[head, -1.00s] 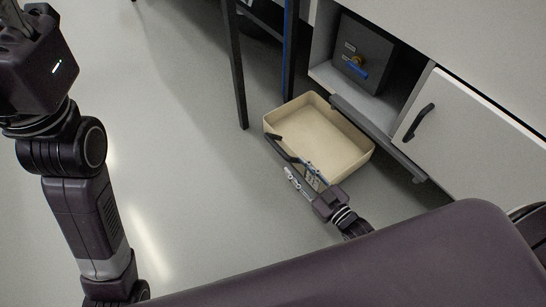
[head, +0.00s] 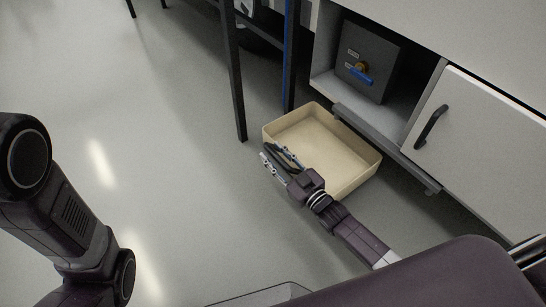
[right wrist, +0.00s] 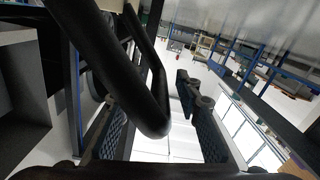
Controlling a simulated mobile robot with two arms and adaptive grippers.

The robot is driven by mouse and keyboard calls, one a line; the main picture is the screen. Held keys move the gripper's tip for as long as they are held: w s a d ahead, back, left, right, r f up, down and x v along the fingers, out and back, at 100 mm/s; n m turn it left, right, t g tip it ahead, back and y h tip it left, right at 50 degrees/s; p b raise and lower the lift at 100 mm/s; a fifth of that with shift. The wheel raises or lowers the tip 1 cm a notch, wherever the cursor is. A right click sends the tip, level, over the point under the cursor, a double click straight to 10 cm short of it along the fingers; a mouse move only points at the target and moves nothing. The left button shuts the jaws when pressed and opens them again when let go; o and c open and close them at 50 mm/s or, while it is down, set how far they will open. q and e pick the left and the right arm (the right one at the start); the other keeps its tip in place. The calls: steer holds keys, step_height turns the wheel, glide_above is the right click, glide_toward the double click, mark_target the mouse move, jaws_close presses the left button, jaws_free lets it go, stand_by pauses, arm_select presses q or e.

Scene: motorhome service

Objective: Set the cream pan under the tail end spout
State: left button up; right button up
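The cream pan (head: 336,144) is a shallow rectangular tray on the floor in front of an open cabinet compartment. A dark grey box in the compartment carries a brass spout fitting (head: 361,68) with a blue lever; the pan lies below and in front of it. My right gripper (head: 276,164) is at the pan's near left side, by its dark handle. In the right wrist view the black handle (right wrist: 140,95) passes between the right gripper's (right wrist: 160,130) spread fingers, with a gap visible to the right finger. My left gripper is out of view; only its arm shows.
A cabinet door (head: 480,125) with a black handle is right of the compartment. A grey rail (head: 385,148) runs along the compartment's lower front, beside the pan. A dark table leg (head: 234,85) stands just behind the pan's left. The floor at left is clear.

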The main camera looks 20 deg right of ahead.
steer(key=shift+w+a, duration=0.15)
steer(key=shift+w, duration=0.25)
steer(key=shift+c, duration=0.4)
jaws_close()
